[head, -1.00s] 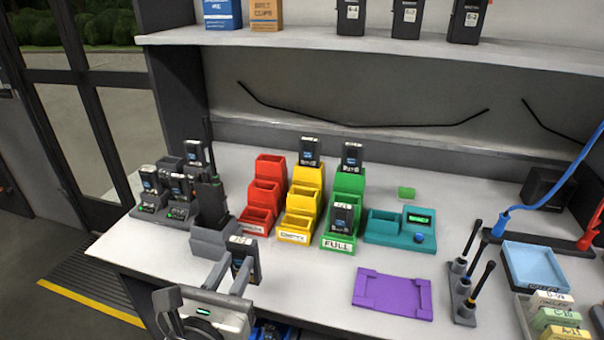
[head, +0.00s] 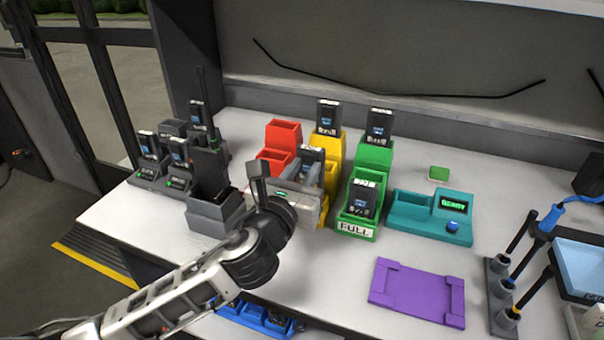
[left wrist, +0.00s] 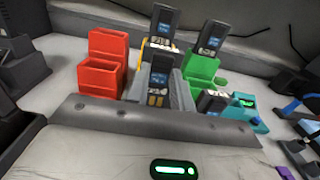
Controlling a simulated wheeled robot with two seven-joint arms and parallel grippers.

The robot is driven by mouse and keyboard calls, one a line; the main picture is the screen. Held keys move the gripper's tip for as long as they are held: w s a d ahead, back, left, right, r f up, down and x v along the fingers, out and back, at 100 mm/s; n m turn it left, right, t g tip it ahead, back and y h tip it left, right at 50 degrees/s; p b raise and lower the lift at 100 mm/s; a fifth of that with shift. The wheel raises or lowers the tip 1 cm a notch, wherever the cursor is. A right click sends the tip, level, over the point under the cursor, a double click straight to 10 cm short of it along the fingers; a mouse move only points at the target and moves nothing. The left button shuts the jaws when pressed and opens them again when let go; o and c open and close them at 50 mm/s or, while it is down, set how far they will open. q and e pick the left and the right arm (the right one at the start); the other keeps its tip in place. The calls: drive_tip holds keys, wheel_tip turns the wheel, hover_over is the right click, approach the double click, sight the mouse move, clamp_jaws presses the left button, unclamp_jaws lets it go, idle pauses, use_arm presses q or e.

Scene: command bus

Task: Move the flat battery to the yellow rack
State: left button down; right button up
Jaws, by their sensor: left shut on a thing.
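My left gripper (head: 304,172) is at the yellow rack (head: 328,150), shut on a dark battery (head: 311,157) that it holds upright. The held battery (left wrist: 158,78) also shows between the grey fingers in the left wrist view. It is in front of the rack's back slot, where another battery (head: 327,117) stands. The gripper body hides the front of the yellow rack and the battery's lower end, so I cannot tell whether it is seated in a slot. My right gripper is not in view.
The red rack (head: 282,134) is close on the left, with empty slots in view. The green rack (head: 374,157), close on the right, holds batteries. A teal tester (head: 410,207) and a purple tray (head: 415,293) lie further right. A radio (head: 208,170) stands left of my gripper.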

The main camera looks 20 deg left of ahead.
use_arm(q)
drive_tip(key=shift+f+b, duration=0.7)
drive_tip(key=shift+f, duration=0.05)
drive_tip(key=shift+f+b, duration=1.1)
drive_tip(key=shift+b, duration=0.25)
drive_tip(key=shift+f, duration=0.45)
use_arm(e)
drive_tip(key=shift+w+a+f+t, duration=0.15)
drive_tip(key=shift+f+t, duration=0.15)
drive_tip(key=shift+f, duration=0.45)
use_arm(q)
drive_tip(key=shift+f, duration=0.3)
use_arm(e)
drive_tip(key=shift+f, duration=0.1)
use_arm(q)
drive_tip(key=c, duration=1.1)
unclamp_jaws()
drive_tip(key=shift+c, duration=0.2)
drive_tip(key=s, duration=1.6)
drive_tip(key=shift+a, duration=0.3)
